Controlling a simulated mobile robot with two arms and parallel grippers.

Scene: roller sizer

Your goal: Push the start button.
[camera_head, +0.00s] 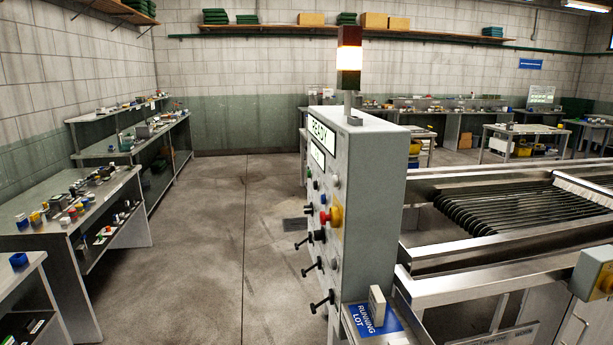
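A grey control cabinet (375,190) stands at the centre, its control face turned left and seen at a steep angle. A lit display (321,133) reading READY is at the top of that face. Below are several small buttons and knobs, including a blue one (323,199) and a large red emergency-type button on a yellow base (334,215). Black T-shaped handles (322,301) stick out lower down. I cannot tell which control is the start button at this angle. Neither of my grippers is in view.
A roller machine with metal rails (470,255) fills the right side. A blue RUNNING LOT plate (374,320) lies at the cabinet's foot. A grey box (592,272) with a yellow-based button is at the right edge. Workbenches (75,205) line the left. The floor (215,240) between is clear.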

